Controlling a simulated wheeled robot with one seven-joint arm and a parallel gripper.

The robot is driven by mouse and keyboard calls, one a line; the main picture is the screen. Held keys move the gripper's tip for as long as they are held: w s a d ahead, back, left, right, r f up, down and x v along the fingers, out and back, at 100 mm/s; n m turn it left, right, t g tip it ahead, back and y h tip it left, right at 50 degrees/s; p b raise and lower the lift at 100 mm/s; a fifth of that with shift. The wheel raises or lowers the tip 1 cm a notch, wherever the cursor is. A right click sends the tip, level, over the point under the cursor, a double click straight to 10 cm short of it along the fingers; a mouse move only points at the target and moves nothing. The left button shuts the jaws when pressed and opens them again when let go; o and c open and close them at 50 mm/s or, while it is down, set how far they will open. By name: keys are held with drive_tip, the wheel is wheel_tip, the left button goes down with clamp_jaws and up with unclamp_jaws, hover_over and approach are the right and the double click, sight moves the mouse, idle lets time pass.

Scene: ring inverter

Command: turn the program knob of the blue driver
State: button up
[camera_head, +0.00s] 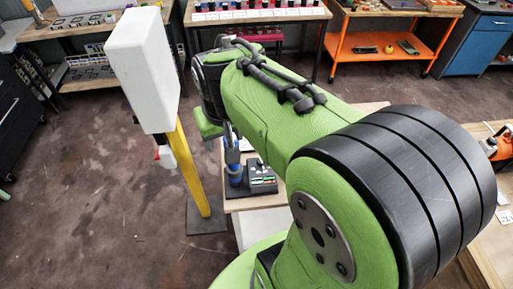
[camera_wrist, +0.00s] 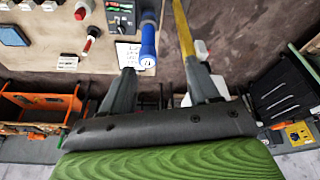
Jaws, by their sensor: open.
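A blue cylinder, which looks like the blue driver (camera_wrist: 148,40), stands near the table edge in the wrist view. Its near end has a pale round face, perhaps the program knob (camera_wrist: 147,62); its marks are too small to read. The blue driver also shows in the head view (camera_head: 235,176), partly hidden by my gripper. My gripper (camera_wrist: 163,72) is open and empty. In the wrist view the driver lies just beyond the fingertips, nearer the left finger. No contact shows.
A dark device with a small display (camera_wrist: 120,16) stands beside the driver, with a white card (camera_wrist: 127,54) near it. A red-tipped tool (camera_wrist: 90,38) lies farther left. A yellow post (camera_head: 190,165) with a white box (camera_head: 143,70) stands close to the table's left side.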

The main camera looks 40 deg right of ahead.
drive_tip(key=w+d+f+m+g, duration=0.2)
drive_tip(key=w+d+f+m, duration=0.1)
drive_tip(key=w+d+f, duration=0.5)
drive_tip(key=m+g+y, duration=0.1)
drive_tip(key=m, duration=0.2)
hover_over(261, 160)
wheel_tip(261, 160, down, 10)
drive_tip(key=shift+n, duration=0.3)
wheel_tip(261, 160, down, 16)
drive_tip(key=shift+w+r+p, duration=0.1)
drive_tip(key=shift+r+p, duration=0.15)
drive_tip(key=shift+p, duration=0.5)
drive_tip(key=c, duration=1)
drive_tip(key=shift+c, duration=0.2)
